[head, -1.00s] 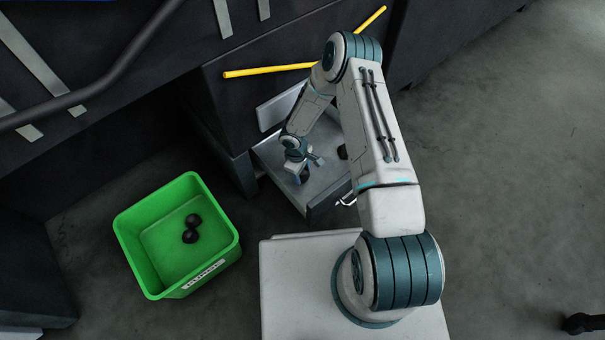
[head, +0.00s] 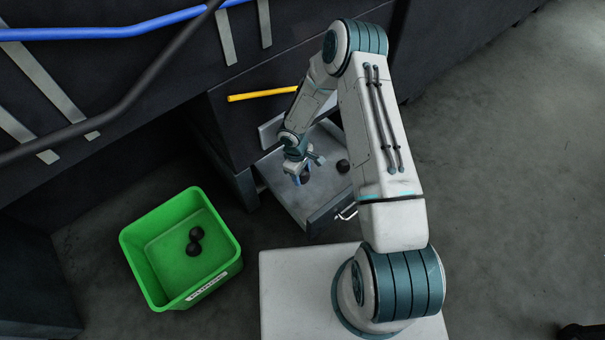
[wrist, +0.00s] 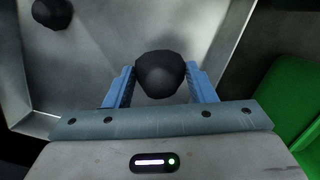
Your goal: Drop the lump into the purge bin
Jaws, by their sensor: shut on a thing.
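My gripper (wrist: 161,85) is shut on a black, rounded lump (wrist: 160,73), held between its two blue fingers in the wrist view. In the head view my gripper (head: 301,174) is over the open grey drawer (head: 288,192), and the lump shows only as a small dark patch at the fingers. The green purge bin (head: 165,282) stands on the floor to the left of the drawer, with a label on its front wall. Two black lumps (head: 194,242) lie inside it, touching or nearly so. Part of the bin shows at the right of the wrist view (wrist: 290,100).
Another black lump (head: 343,166) lies in the drawer; a lump also shows at the wrist view's upper left (wrist: 52,12). A yellow bar (head: 262,94) runs across the dark cabinet above the drawer. Bare floor separates drawer and bin.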

